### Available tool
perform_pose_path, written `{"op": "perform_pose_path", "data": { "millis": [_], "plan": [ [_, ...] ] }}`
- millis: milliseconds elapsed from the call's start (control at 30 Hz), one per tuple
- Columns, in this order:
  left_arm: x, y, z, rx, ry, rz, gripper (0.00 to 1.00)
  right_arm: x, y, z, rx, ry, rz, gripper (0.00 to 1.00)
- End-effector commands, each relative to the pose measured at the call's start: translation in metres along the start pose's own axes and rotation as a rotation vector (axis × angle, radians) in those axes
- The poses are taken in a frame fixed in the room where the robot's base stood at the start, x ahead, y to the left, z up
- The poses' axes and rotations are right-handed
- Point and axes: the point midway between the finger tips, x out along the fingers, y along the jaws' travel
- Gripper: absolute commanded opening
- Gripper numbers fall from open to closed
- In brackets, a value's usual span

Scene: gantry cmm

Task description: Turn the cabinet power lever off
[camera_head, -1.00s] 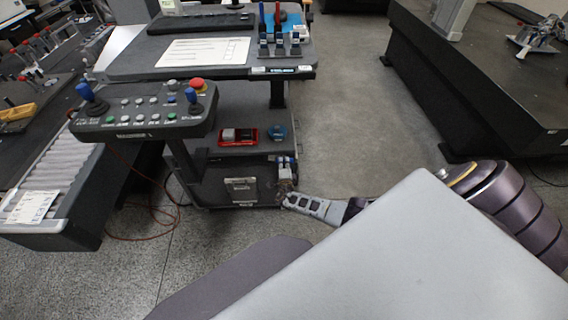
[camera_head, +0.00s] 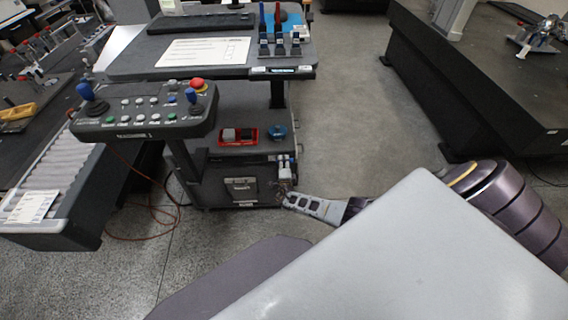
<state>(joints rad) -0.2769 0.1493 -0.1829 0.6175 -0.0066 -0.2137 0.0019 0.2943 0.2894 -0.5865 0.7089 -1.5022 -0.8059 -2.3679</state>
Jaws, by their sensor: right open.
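The dark cabinet (camera_head: 225,192) stands low under the workstation desk, with a pale label plate on its front. A small light grey fitting (camera_head: 285,167) is on the cabinet's right side; it is too small to tell whether it is the power lever or how it is set. My right gripper (camera_head: 287,197) reaches in from the right, its tip just below this fitting. It is open, and nothing shows held in it. I cannot tell whether it touches the fitting. My left gripper is not in view.
A control panel (camera_head: 140,116) with joysticks and buttons stands before the desk (camera_head: 125,68). A shelf with a red tray (camera_head: 238,143) is above the cabinet. An orange cable (camera_head: 140,237) lies on the floor at left. The floor (camera_head: 345,110) right of the desk is clear.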

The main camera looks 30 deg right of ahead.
Motion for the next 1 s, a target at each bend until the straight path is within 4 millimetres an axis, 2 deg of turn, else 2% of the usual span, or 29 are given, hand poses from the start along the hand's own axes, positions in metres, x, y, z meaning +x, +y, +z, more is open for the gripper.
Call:
{"op": "perform_pose_path", "data": {
  "millis": [367, 1000],
  "plan": [
    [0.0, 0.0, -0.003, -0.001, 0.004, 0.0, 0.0, -0.012, 0.001, 0.0, 0.001, 0.0, -0.001, 0.43],
    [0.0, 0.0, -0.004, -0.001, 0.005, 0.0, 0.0, -0.056, 0.001, 0.0, 0.0, -0.001, 0.001, 0.43]
  ]
}}
